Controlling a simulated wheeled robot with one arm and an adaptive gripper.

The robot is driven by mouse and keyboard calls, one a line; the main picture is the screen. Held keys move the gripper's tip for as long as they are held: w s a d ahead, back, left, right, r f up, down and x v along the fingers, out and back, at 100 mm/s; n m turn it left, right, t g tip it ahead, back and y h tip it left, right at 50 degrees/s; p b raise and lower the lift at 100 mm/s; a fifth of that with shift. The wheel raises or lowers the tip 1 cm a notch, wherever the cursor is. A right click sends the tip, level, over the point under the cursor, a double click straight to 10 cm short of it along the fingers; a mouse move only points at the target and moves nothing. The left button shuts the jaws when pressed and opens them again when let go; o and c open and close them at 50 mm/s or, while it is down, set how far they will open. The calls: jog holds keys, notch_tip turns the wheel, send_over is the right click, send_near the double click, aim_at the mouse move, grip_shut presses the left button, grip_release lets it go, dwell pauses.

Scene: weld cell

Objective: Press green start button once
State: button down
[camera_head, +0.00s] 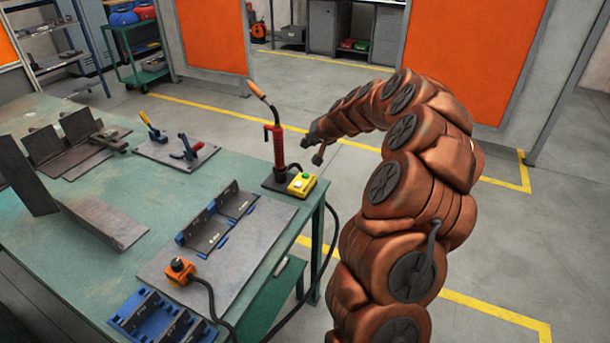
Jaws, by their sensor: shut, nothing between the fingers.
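The green start button (305,175) is on top of a small yellow box (301,187) at the table's right corner. The box stands on a dark plate beside the red torch holder. My gripper (318,157) is small in view at the end of my copper-coloured arm. In the picture it appears just above and slightly right of the button, with a visible gap. It is shut and empty. The exact distance between its tip and the button is hard to judge from this angle.
The red torch stand (275,147) rises just left of the yellow box. An orange button box (180,270) sits on a metal plate nearer the front. Angle brackets (205,230), clamps (187,147) and a blue bin (150,318) occupy the green table (140,190).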

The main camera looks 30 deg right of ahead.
jog(key=b, duration=0.3)
send_over(307, 175)
notch_tip(307, 175, down, 8)
jog(key=shift+r, duration=0.15)
jog(key=shift+f+b, duration=0.5)
jog(key=shift+f, duration=0.1)
jog(key=shift+f, duration=0.1)
dwell(1.0)
jog(key=shift+f+b, duration=0.3)
jog(key=shift+b, duration=0.2)
jog(key=shift+f+b, duration=0.45)
dwell(0.6)
jog(key=shift+r, duration=0.1)
dwell(0.4)
jog(key=shift+r, duration=0.8)
jog(key=shift+p, duration=0.3)
